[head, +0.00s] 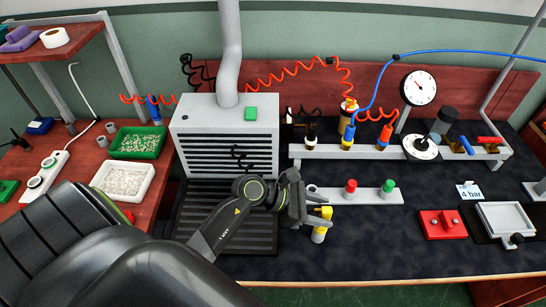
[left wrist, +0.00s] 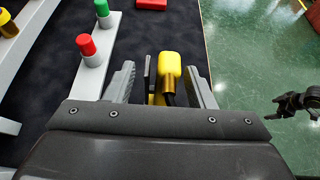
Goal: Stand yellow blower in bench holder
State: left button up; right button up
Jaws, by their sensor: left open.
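The yellow blower (head: 320,234) is near the front edge of the dark bench, at my left gripper (head: 306,208). In the left wrist view the blower (left wrist: 170,68) lies between the open fingers, with a gap on the right side; I cannot tell whether either finger touches it. Its lower part is hidden by the gripper. A low grey bar (head: 371,196) just beyond carries a red cap (head: 350,187) and a green cap (head: 388,186); a pale ring shape shows at its left end, partly behind the gripper. Which part is the holder is unclear. My right gripper (left wrist: 283,104) shows small over the floor.
A raised rail (head: 385,152) with black, yellow and red fittings and a gauge (head: 420,88) stands behind. A grey vented box (head: 228,140) is at the left. A red block (head: 442,224) lies at the right. Bare bench lies between bar and front edge.

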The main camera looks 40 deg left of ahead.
pick_arm(q)
jog(key=b+v, duration=0.2)
jog(key=v, duration=1.4)
dwell(0.5)
